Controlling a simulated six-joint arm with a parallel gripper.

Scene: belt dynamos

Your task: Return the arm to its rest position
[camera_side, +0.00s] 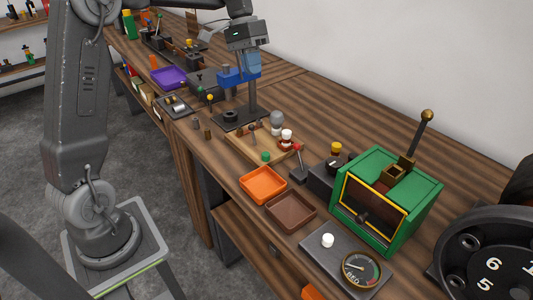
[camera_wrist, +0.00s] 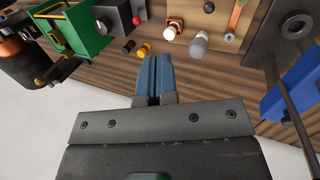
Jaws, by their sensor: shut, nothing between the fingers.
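My gripper (camera_wrist: 153,62) shows in the wrist view with its two blue fingers together and nothing between them. The fingers point over the bench, near the wooden board (camera_wrist: 225,50) that carries a white bulb (camera_wrist: 170,33) and a grey bulb (camera_wrist: 199,44). In the side view my arm's dark wrist part is at the top centre, above the blue part (camera_side: 232,78) of a post stand. There the fingertips cannot be told clearly from that blue part. No contact between the fingers and any object is visible.
The post stand's blue block (camera_wrist: 288,97) is close to the right of my gripper in the wrist view. A green-framed box (camera_side: 388,200), an orange tray (camera_side: 263,184), a brown tray (camera_side: 290,211) and a purple tray (camera_side: 170,77) stand along the wooden bench.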

